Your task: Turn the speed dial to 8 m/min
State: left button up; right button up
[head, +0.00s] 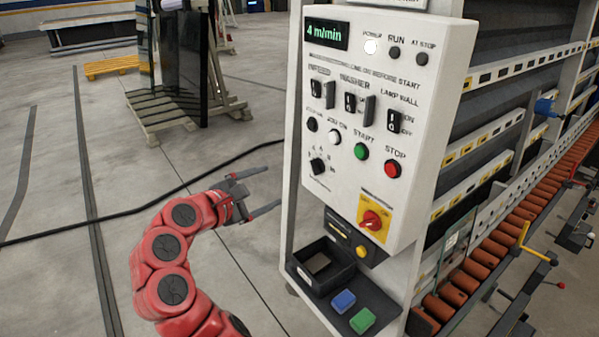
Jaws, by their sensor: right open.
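The speed dial (317,166) is a small black knob at the lower left of the white control panel (345,185). Its scale marks are too small to read. The green display (327,33) at the panel's top left reads 4 m/min. My right gripper (272,190) is open and empty, left of the panel and a little lower in the picture than the dial. Its two dark fingers point right toward the panel and are apart from the dial. My left gripper is not in view.
Near the dial are a green START button (361,151), a red STOP button (392,169) and a red-yellow rotary switch (373,219). A roller conveyor (500,228) runs along the right. The floor on the left is mostly clear.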

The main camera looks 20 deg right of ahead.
aim_at(313, 170)
jog(key=p+x, duration=0.3)
jog(key=x, duration=1.4)
jog(key=shift+w+d+f, duration=0.15)
jog(key=shift+w, duration=0.05)
grip_shut()
jog(key=shift+f+m+b, duration=0.25)
jog(key=shift+m+b, duration=0.15)
jog(key=shift+b, duration=0.3)
jog(key=shift+f+m+t+h+b, duration=0.15)
jog(key=shift+m+t+h+b, duration=0.5)
jog(key=shift+m+b, duration=2.55)
jog(key=shift+f+m+t+h+b, duration=0.15)
jog(key=shift+m+t+h+b, duration=0.9)
jog(key=shift+b, duration=3.75)
jog(key=shift+f+m+t+h+b, duration=0.15)
jog(key=shift+m+h+b, duration=0.25)
jog(key=shift+m+b, duration=3)
jog(key=shift+n+b, duration=0.55)
jog(key=shift+b, duration=0.05)
grip_release()
jog(key=shift+r, duration=0.1)
